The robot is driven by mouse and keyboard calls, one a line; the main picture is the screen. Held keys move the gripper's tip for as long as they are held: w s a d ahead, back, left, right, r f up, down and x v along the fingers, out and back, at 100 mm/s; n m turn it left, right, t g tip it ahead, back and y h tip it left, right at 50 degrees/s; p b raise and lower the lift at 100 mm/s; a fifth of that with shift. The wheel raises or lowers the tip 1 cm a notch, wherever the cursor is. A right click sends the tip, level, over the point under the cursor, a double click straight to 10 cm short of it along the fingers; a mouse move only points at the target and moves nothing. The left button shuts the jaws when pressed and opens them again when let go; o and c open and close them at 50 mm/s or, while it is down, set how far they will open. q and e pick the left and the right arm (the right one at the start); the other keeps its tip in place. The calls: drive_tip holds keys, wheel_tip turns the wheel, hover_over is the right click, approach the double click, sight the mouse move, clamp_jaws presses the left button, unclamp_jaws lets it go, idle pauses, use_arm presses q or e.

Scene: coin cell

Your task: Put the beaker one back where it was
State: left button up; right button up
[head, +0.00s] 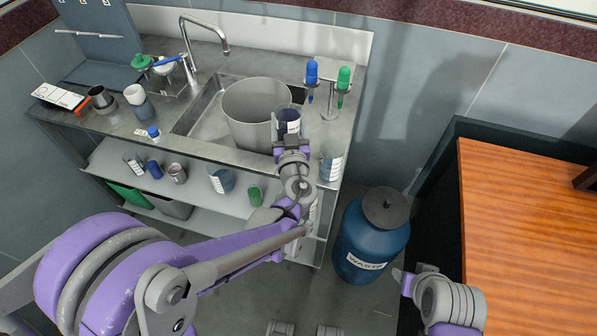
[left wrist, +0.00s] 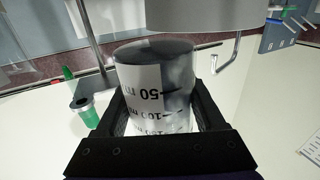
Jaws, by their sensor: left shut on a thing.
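My left gripper (head: 290,143) is shut on a beaker (head: 288,121) with dark walls and a white label, at the front of the sink. In the left wrist view the beaker (left wrist: 155,82) stands between the two black fingers, and its printed volume marks read upside down. I cannot tell whether it touches the counter, or read a number naming it. Similar labelled beakers stand at the counter's right front corner (head: 331,163) and on the shelf below (head: 221,180). My right gripper (head: 403,281) shows only in part at lower right, beside the waste drum; its opening is unclear.
A large grey bucket (head: 250,105) stands in the sink, close behind the held beaker. A stand with blue and green droppers (head: 328,85) is to its right. A blue waste drum (head: 368,240) stands on the floor; a wooden table (head: 530,230) is at right.

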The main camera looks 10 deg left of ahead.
use_arm(q)
drive_tip(key=shift+d+f, duration=0.1)
drive_tip(key=shift+d, duration=0.1)
drive_tip(key=shift+w+f+b, duration=0.15)
drive_tip(key=shift+f+b, duration=0.45)
drive_tip(key=shift+f, duration=1.75)
drive_tip(key=shift+w+f+b, duration=0.1)
drive_tip(key=shift+f+b, duration=0.45)
drive_tip(key=shift+f, duration=1.75)
use_arm(e)
drive_tip(key=shift+s+f, duration=0.1)
drive_tip(key=shift+f, duration=1.55)
